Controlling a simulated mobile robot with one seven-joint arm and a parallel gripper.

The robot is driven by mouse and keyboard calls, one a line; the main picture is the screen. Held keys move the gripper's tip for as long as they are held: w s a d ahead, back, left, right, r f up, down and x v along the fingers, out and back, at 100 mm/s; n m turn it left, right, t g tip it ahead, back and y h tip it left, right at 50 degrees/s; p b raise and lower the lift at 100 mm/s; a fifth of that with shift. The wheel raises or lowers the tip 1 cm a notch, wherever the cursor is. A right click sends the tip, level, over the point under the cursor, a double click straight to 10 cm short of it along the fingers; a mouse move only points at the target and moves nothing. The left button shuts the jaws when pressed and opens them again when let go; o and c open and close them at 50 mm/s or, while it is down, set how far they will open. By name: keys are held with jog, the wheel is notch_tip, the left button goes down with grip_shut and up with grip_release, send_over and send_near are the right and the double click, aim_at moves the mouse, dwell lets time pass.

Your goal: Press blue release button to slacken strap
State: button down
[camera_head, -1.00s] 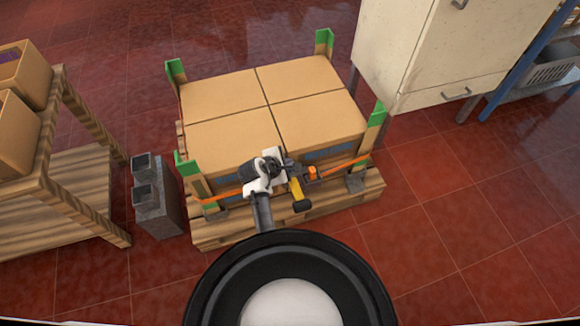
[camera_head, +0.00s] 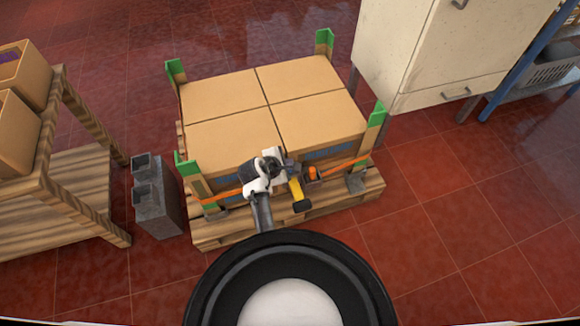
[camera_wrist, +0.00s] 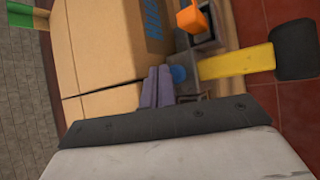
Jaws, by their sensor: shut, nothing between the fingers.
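A blue button (camera_wrist: 179,73) shows in the wrist view on the dark metal ratchet body, beside a yellow lever (camera_wrist: 237,62) with a black grip (camera_wrist: 293,58). My gripper (camera_wrist: 158,84) is shut and empty, its fingertips right beside the button; I cannot tell whether they touch it. In the head view my gripper (camera_head: 288,168) is at the front of the boxes, by the yellow lever (camera_head: 295,188), and my wrist hides the button. The orange strap (camera_head: 346,164) runs across the boxes' front; an orange piece (camera_wrist: 192,18) of it shows in the wrist view.
Cardboard boxes (camera_head: 224,93) with green-topped corner posts (camera_head: 376,114) stand on a wooden pallet (camera_head: 236,232). Grey concrete blocks (camera_head: 158,210) and a wooden shelf (camera_head: 66,190) are at left. A cream cabinet (camera_head: 420,45) stands at back right. Tiled floor is clear at right.

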jog(key=shift+f, duration=0.1)
jog(key=shift+f, duration=0.3)
jog(key=shift+f, duration=0.6)
dwell(1.0)
jog(key=shift+r, duration=0.1)
jog(key=shift+r+p, duration=0.95)
jog(key=shift+p, duration=0.3)
notch_tip(320, 180, up, 5)
jog(key=p, duration=0.5)
jog(key=shift+p, duration=0.35)
